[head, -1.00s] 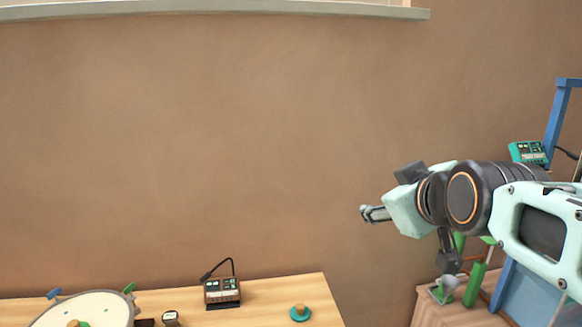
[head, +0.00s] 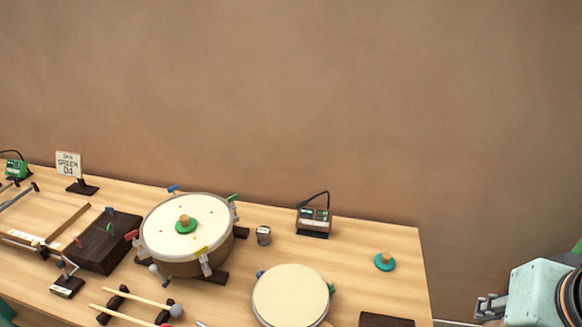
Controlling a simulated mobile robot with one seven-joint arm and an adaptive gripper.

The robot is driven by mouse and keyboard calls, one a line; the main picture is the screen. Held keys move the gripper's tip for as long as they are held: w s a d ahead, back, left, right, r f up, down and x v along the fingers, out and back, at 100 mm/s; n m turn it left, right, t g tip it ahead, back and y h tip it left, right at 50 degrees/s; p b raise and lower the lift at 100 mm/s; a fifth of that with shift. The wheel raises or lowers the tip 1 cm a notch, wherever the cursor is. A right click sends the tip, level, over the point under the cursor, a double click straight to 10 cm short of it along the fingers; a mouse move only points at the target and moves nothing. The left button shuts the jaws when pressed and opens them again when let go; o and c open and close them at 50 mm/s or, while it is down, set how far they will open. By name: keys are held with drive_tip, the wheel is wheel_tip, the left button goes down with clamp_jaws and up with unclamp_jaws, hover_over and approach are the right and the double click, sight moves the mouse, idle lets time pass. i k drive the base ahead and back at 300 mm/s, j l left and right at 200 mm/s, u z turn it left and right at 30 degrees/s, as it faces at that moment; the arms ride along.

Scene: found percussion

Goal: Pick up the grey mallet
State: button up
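A mallet with a grey round head, the grey mallet (head: 142,299), lies across a dark rack on the wooden table, at the lower left of the head view. Its pale stick points left and its head is at the right end. A second mallet with a red part (head: 135,316) lies just in front of it, partly cut off by the frame's bottom edge. My gripper (head: 484,309) is at the lower right edge of the view, far to the right of the mallet. Its fingers are small and seen from the side, so their opening is unclear.
A large drum (head: 160,237) with a green knob stands behind the mallets, and a smaller drum (head: 291,295) stands to their right. A dark box (head: 100,245), a small device (head: 314,220) and a teal disc (head: 385,262) are also on the table (head: 362,283). Its right part is mostly clear.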

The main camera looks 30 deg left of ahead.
sight(176, 311)
drive_tip(key=l+u, duration=0.1)
drive_tip(key=u, duration=2.4)
drive_tip(key=k+j, duration=0.05)
drive_tip(key=j, duration=0.05)
